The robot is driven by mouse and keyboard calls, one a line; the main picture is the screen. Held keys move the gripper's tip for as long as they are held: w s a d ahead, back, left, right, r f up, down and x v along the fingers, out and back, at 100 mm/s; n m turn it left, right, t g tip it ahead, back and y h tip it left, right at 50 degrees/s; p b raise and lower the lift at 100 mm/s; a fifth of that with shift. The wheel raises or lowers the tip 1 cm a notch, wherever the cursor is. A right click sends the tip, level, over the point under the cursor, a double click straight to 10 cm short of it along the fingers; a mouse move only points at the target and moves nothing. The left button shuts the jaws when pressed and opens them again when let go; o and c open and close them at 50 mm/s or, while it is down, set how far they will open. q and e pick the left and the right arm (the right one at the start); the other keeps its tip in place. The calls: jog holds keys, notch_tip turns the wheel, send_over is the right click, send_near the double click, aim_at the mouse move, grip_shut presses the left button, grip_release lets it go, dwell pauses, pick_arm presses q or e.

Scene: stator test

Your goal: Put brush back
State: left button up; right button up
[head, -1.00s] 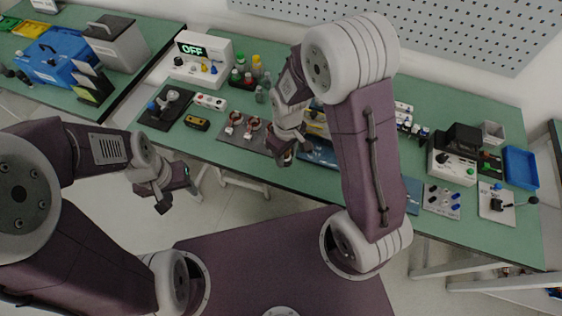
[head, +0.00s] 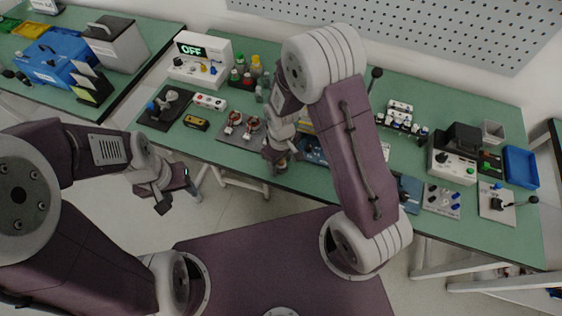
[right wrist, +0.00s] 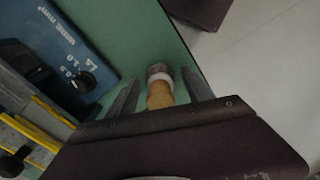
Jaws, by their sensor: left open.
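The brush (right wrist: 160,92) shows in the right wrist view as a short tan handle with a pale collar and a grey end, near the edge of the green table. My right gripper (right wrist: 160,85) has one finger on each side of it, with visible gaps, so it is open around the brush and not closed on it. In the head view my right gripper (head: 281,165) is low at the table's front edge, and the brush is mostly hidden there. My left gripper (head: 178,188) is open and empty, out in front of the table.
A blue instrument (right wrist: 62,50) lies beside my right gripper. A mat with copper-coloured stator parts (head: 242,128) is to its left in the head view. Coloured bottles (head: 250,68) stand behind. My right arm hides part of the table (head: 330,185).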

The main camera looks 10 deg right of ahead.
notch_tip(320, 180, up, 12)
jog(key=shift+r+p, duration=0.2)
jog(key=shift+p, duration=0.35)
jog(key=s+d+m+t, duration=0.1)
jog(key=s+d+m, duration=0.6)
jog(key=s, duration=0.1)
jog(key=shift+s, duration=0.1)
dwell(0.9)
